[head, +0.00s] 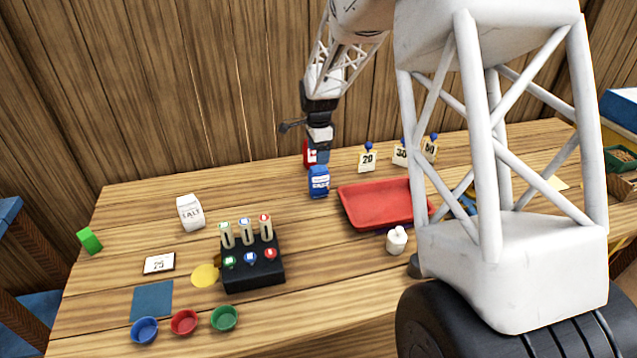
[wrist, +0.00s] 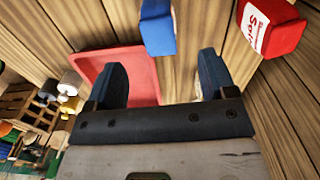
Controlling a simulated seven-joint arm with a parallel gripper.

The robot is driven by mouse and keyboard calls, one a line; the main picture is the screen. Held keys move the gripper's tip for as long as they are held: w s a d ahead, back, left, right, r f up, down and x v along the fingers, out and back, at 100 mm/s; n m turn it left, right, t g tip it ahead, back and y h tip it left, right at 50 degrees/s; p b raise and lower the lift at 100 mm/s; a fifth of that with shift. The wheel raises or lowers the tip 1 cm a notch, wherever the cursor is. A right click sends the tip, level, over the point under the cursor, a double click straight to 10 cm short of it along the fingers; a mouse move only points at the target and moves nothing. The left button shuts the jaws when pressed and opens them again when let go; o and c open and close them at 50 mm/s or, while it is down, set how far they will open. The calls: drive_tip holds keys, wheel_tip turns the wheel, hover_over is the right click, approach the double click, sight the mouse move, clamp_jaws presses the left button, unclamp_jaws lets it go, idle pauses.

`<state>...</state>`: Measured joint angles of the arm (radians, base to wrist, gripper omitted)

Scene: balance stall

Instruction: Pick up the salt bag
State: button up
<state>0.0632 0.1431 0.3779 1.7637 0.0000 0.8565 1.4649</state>
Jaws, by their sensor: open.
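The salt bag (head: 191,213) is a white bag with dark lettering that reads SALT. It stands upright at the left of the table in the head view and does not show in the wrist view. My gripper (head: 318,152) is well to the right of it, above the back of the table near a blue bag and a red bag. In the wrist view my gripper (wrist: 163,60) has its two dark fingers apart with nothing held between them.
The blue bag (head: 319,183) and red bag (head: 308,154) stand below my gripper. A red tray (head: 362,221) lies to their right. A black rack (head: 254,279), coloured cups (head: 184,322) and a "25" card (head: 159,263) are in front. Bare wood separates the blue and salt bags.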

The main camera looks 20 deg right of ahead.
sight(319, 168)
drive_tip(key=shift+f, duration=0.1)
drive_tip(key=shift+f, duration=1.2)
drive_tip(key=shift+f, duration=0.15)
drive_tip(key=shift+f, duration=2.45)
drive_tip(key=c, duration=1.3)
drive_tip(key=shift+o, duration=0.2)
drive_tip(key=shift+r, duration=0.15)
